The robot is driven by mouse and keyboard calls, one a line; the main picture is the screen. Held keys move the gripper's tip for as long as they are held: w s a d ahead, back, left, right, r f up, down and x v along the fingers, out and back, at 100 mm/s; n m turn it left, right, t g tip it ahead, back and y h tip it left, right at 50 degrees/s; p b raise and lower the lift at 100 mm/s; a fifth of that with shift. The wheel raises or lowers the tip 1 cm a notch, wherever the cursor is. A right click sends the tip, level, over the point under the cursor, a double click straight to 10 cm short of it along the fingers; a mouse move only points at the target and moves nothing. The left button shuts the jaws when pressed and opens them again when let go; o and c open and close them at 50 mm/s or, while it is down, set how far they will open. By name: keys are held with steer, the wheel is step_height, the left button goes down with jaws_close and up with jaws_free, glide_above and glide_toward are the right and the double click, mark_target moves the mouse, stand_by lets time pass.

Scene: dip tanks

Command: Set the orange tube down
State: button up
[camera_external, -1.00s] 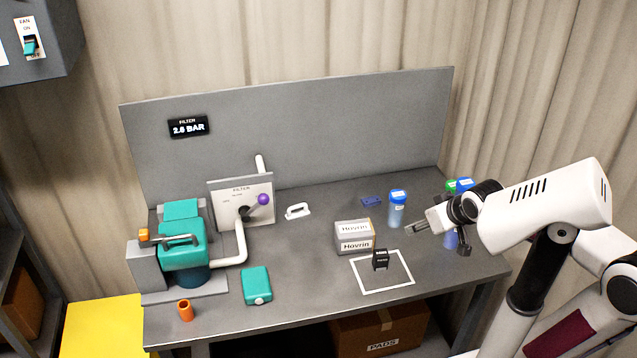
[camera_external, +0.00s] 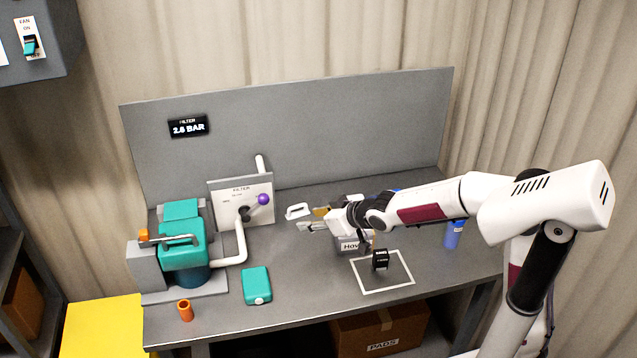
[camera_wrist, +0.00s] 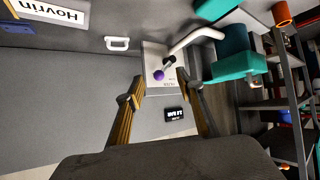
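The orange tube (camera_external: 185,310) stands upright on the bench near its front left corner, apart from my gripper. Its open top shows dark inside. It also shows at the upper right of the wrist view (camera_wrist: 282,14). My gripper (camera_external: 311,219) is over the middle of the bench, well to the right of the tube and farther back. In the wrist view the two fingers (camera_wrist: 158,98) are spread wide with nothing between them.
A teal pump unit (camera_external: 183,243) stands behind the tube, and a teal canister (camera_external: 257,285) to its right. A filter panel with a purple-knobbed lever (camera_external: 263,199) and a white handle (camera_external: 297,211) are near my gripper. My arm partly covers the Hovrin box (camera_external: 350,246).

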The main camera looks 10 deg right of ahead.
steer(key=a+f+n+y, duration=0.2)
steer(key=a+f, duration=0.2)
steer(key=a, duration=0.7)
steer(key=n+g+y, duration=0.4)
steer(key=y, duration=0.1)
glide_toward(189, 307)
steer(key=x, duration=0.4)
steer(key=shift+s+a, duration=0.1)
steer(key=shift+a, duration=0.05)
steer(key=shift+x, duration=1.25)
steer(key=shift+x, duration=2.6)
